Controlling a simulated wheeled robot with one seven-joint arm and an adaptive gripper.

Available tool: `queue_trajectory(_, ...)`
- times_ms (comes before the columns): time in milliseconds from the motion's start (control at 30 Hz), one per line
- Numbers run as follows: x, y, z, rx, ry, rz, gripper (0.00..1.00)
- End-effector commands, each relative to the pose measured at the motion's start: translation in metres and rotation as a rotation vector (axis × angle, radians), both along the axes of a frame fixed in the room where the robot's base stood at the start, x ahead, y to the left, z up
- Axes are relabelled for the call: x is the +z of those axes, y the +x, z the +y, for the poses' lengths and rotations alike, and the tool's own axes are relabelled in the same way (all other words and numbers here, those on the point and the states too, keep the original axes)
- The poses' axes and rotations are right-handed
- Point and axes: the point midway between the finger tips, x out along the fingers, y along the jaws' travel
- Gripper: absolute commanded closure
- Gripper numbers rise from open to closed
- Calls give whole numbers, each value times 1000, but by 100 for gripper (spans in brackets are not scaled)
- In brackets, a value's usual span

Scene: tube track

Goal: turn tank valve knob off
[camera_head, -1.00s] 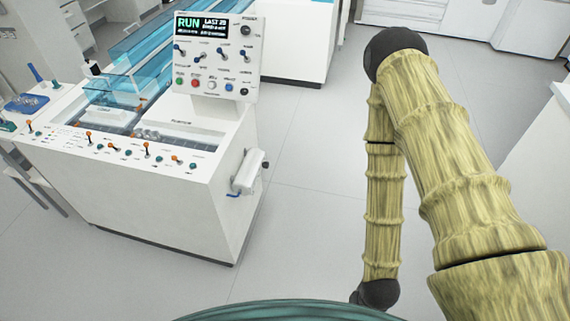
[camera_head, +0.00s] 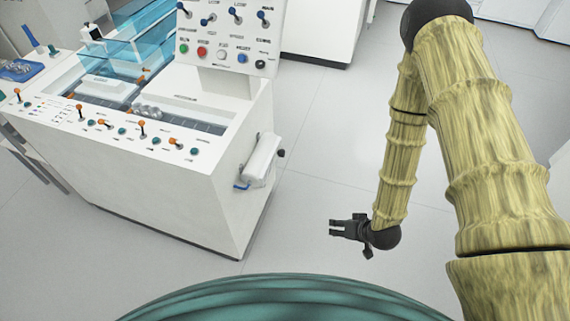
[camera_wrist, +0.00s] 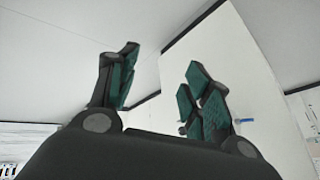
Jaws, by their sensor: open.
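The white machine (camera_head: 170,195) has a front row of orange-tipped levers (camera_head: 142,131) and teal knobs (camera_head: 155,140). A white cylinder (camera_head: 262,158) is fixed to its right side, with a blue handle (camera_head: 241,186) below it and a dark knob (camera_head: 281,153) at its end. I cannot tell which of these is the tank valve knob; labels are too small to read. My gripper (camera_head: 334,228) is open and empty, right of the machine and apart from it, pointing left. In the wrist view its fingers (camera_wrist: 163,68) are spread, with a white surface and a small blue part (camera_wrist: 247,120) beyond.
An upright control panel (camera_head: 226,35) with switches and coloured buttons stands on the machine, its top cut off. A blue transparent cover (camera_head: 150,35) lies behind. White cabinets (camera_head: 320,30) stand at the back. Grey floor (camera_head: 315,190) is clear between machine and arm.

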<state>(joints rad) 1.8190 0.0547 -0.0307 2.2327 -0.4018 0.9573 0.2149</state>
Motion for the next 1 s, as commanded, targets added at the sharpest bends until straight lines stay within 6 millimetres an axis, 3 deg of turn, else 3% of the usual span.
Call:
queue_trajectory(33,-17,23,5,14,30,-52,51)
queue_trajectory(133,-23,63,15,49,96,-147,51)
queue_trajectory(300,-27,122,33,118,213,-292,51)
queue_trajectory(500,-23,179,54,221,355,-438,51)
queue_trajectory(700,-14,221,71,347,497,-551,51)
queue_trajectory(1000,2,254,85,560,685,-643,51)
